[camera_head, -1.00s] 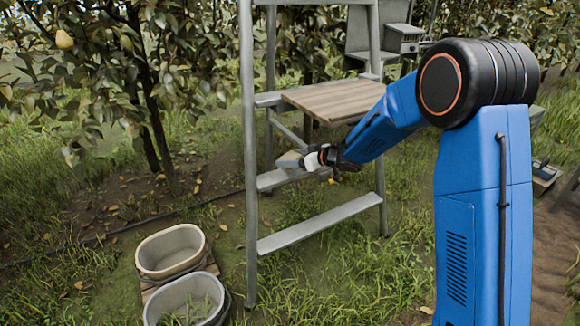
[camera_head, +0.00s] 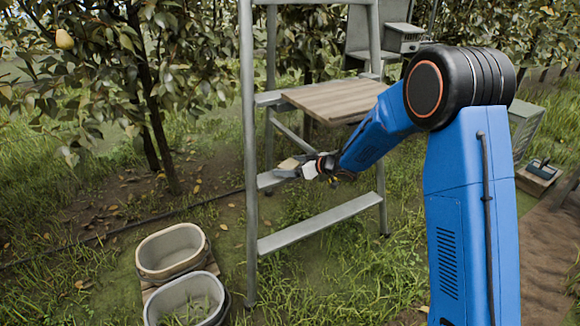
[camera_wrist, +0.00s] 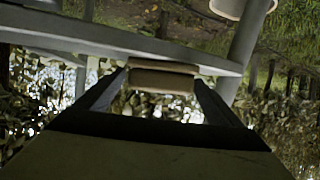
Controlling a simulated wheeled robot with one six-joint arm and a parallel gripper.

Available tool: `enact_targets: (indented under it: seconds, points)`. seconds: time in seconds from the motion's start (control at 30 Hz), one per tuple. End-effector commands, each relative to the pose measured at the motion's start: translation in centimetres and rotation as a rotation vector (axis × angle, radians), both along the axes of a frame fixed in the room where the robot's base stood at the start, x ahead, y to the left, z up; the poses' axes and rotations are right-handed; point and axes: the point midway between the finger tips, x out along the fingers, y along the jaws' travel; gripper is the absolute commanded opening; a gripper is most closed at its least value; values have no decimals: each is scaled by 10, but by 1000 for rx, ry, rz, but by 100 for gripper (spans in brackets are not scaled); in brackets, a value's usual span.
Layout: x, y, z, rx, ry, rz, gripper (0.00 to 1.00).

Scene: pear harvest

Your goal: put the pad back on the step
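The pad (camera_head: 289,163) is a small tan block. It is at the left part of the ladder's middle step (camera_head: 268,181), in the head view. In the wrist view the pad (camera_wrist: 163,77) spans between my two fingertips, against the grey step (camera_wrist: 70,32). My gripper (camera_head: 299,167) reaches in from the right, and its fingers meet the pad's two ends. I cannot tell whether the pad's underside touches the step. The gripper body hides the step's right part.
A lower step (camera_head: 320,222) is bare. A pear tree (camera_head: 145,90) with a pear (camera_head: 64,39) stands behind. The ladder's left upright (camera_head: 249,130) is close by.

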Motion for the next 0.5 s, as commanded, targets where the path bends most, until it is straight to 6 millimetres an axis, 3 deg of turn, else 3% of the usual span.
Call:
enact_targets:
  seconds: [0.23,0.5]
  points:
    - [-3,-6,6,1,0,-2,88]
    - [-27,-43,24,0,-1,-3,88]
